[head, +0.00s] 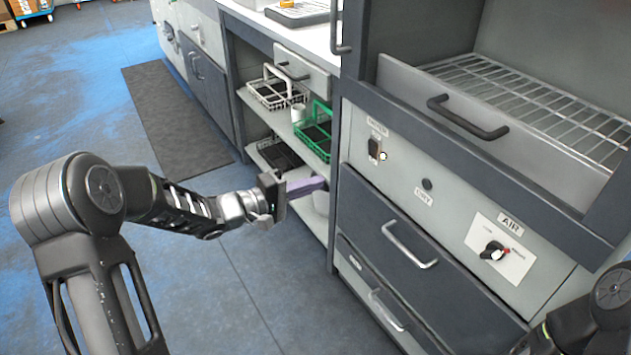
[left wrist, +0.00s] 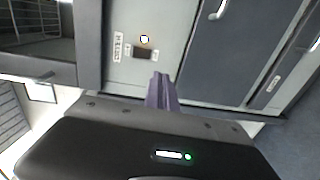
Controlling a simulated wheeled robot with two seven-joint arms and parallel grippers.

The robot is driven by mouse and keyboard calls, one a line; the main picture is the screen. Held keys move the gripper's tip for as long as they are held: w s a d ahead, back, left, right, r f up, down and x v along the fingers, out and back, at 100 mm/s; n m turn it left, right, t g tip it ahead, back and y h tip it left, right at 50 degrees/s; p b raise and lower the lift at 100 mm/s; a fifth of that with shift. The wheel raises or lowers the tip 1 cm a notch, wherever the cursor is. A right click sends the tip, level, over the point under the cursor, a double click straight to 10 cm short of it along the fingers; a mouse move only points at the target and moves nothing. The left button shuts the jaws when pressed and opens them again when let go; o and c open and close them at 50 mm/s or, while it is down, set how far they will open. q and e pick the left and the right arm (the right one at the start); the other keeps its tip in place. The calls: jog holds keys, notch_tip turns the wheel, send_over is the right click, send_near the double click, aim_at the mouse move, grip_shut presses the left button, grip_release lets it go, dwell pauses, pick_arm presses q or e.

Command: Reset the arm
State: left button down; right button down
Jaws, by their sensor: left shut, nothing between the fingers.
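My left arm reaches in from the left in the head view. My left gripper (head: 318,185) has its purple fingers together with nothing between them, in front of the open shelves beside the cabinet. In the left wrist view the shut fingers (left wrist: 162,90) point toward the cabinet front, near a dark switch (left wrist: 143,52). The gap between fingers and cabinet is hard to judge. Part of my right arm shows at the lower right of the head view; its gripper is out of the picture.
The grey cabinet (head: 428,187) has drawers with metal handles and a switch (head: 375,148). Above is a compartment with a wire rack (head: 530,95). The shelves hold a white basket (head: 277,90) and a green basket (head: 315,132).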

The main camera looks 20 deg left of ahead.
dwell(0.3)
pick_arm(q)
jog(key=a+f+m+y, duration=0.3)
jog(key=f+m+y, duration=0.15)
jog(key=f, duration=0.45)
jog(key=s+d+f+g+y, duration=0.3)
jog(key=s+f, duration=0.2)
jog(key=f, duration=0.6)
jog(key=s+d+f+m+g, duration=0.1)
jog(key=s+d+f+g, duration=0.3)
jog(key=s, duration=0.6)
jog(key=s+d+f+m+g, duration=0.1)
jog(key=s+d+f+g, duration=0.1)
jog(key=s+d+f, duration=0.55)
jog(key=s+d+f+m+g, duration=0.2)
jog(key=s+f+g, duration=0.15)
jog(key=s, duration=0.75)
notch_tip(320, 180, up, 22)
jog(key=p, duration=2.3)
jog(key=shift+w+d+r+h, duration=0.15)
jog(key=shift+d+r+h, duration=0.1)
jog(key=shift+h, duration=0.2)
